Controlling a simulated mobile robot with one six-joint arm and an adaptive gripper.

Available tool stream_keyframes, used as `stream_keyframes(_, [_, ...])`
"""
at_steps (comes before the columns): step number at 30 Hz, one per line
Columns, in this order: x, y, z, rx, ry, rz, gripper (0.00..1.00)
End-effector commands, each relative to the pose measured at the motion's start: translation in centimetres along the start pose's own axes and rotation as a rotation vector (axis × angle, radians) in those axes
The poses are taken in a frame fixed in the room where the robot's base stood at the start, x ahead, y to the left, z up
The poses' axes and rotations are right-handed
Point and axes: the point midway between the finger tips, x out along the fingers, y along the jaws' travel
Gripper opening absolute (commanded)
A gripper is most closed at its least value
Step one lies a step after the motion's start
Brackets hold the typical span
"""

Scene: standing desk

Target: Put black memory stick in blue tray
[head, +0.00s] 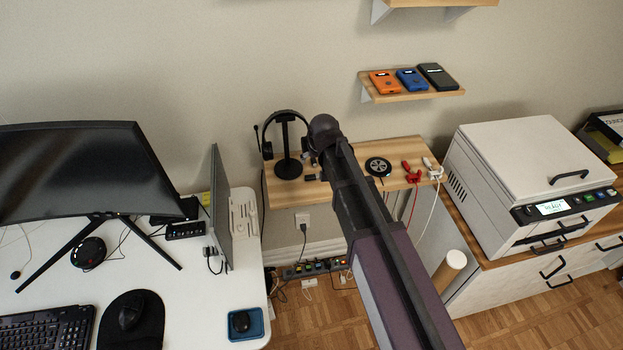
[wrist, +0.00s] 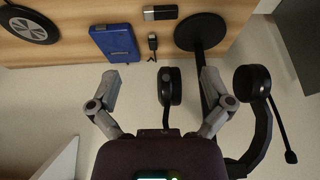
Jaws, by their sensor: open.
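In the head view my arm hides the gripper. The blue tray (head: 260,332) is on the white desk's front right corner, with a dark rounded object in it.
The headphones (wrist: 250,85) hang on a black stand (head: 287,168) close to my gripper. A blue box (wrist: 115,43), a cable plug (wrist: 153,45) and a round black disc (head: 378,166) share the shelf.

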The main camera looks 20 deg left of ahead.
Motion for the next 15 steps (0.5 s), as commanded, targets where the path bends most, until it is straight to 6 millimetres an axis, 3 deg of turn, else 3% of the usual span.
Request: stream_keyframes(15, [4.5, -0.1, 0.1, -0.001, 0.000, 0.000, 1.00])
